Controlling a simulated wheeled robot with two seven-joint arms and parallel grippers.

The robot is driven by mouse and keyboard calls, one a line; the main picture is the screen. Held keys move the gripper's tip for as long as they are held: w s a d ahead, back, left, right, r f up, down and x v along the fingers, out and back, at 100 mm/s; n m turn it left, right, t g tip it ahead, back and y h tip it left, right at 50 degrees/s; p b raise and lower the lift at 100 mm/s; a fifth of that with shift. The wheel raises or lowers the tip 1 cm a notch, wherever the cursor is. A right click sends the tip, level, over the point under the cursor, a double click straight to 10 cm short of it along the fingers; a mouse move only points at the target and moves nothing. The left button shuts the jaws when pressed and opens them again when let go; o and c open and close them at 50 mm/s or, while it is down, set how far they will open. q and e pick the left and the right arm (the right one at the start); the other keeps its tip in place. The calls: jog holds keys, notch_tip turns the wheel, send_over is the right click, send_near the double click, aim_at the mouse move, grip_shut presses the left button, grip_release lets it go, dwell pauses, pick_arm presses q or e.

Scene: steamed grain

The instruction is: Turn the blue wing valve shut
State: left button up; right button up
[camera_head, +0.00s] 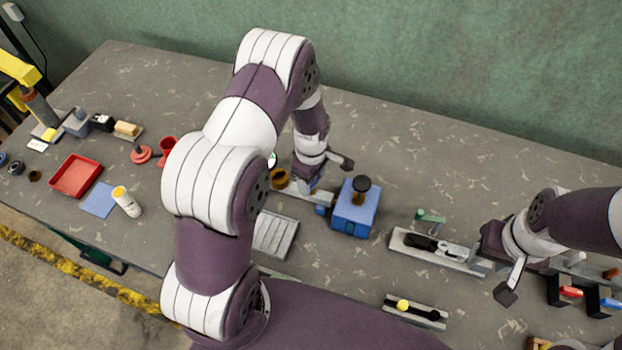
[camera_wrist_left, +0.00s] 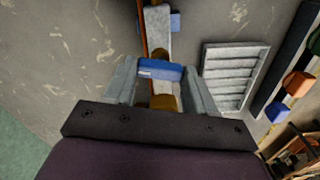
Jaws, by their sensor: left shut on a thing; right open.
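The blue wing valve handle (camera_wrist_left: 155,70) sits between the two grey fingers of my left gripper (camera_wrist_left: 160,88) in the left wrist view. The fingers are shut on it, one at each end. A brass part (camera_wrist_left: 165,103) shows just below the handle. In the head view my left gripper (camera_head: 316,178) reaches down to the valve's pale base strip (camera_head: 290,193), and the handle is mostly hidden by the gripper. My right gripper (camera_head: 498,278) is open and empty at the right, beside a grey tray.
A blue box with a black knob (camera_head: 354,217) stands just right of the valve. A grey slatted plate (camera_head: 273,236) lies in front. The grey tray (camera_head: 432,252) with dark tools, a red tray (camera_head: 76,176) and a white bottle (camera_head: 126,203) are also on the table. The back of the table is clear.

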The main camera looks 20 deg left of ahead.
pick_arm(q)
jog(key=shift+n, duration=1.3)
jog(key=o, duration=1)
jog(key=shift+o, duration=0.2)
notch_tip(320, 180, up, 13)
jog(key=b, duration=0.3)
jog(key=shift+f, duration=0.15)
